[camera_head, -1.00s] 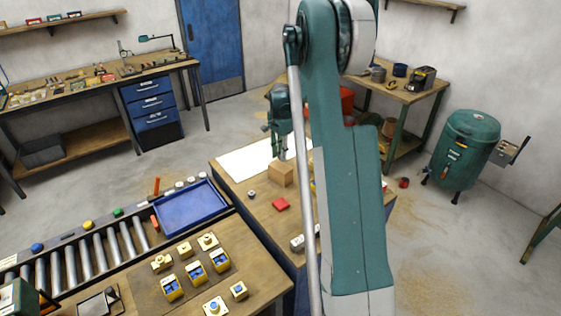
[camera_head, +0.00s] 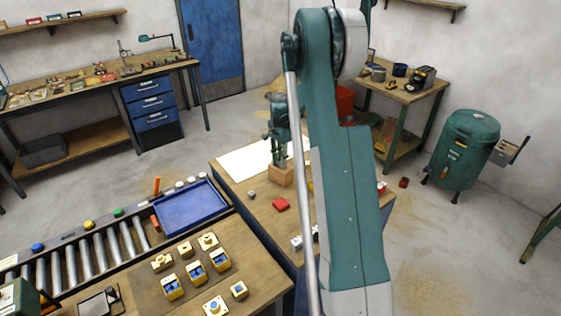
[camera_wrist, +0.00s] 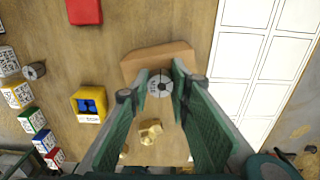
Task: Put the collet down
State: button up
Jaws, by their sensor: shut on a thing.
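My gripper (camera_wrist: 162,82) is shut on the collet (camera_wrist: 160,87), a small grey disc with a dark centre hole, seen from above between the fingertips in the wrist view. A tan wooden block (camera_wrist: 135,66) lies at the fingertips, directly around or under the collet in the picture; whether they touch is unclear. In the head view my gripper (camera_head: 280,161) points down at the top of the wooden block (camera_head: 281,178). The collet cannot be made out there.
A white gridded sheet (camera_wrist: 240,58) lies right of the block. A red block (camera_wrist: 84,11), a grey cylinder (camera_wrist: 35,71), a yellow box with blue inside (camera_wrist: 89,104) and a brass piece (camera_wrist: 150,131) are also on the bench. Bare wood (camera_wrist: 160,25) shows beyond the block.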

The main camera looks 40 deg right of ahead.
jog(key=shift+f, duration=0.2)
jog(key=o, duration=0.9)
jog(key=shift+o, duration=0.2)
jog(key=shift+r, duration=0.25)
notch_tip(320, 180, up, 12)
jog(key=shift+b, duration=0.3)
jog(key=shift+a, duration=0.1)
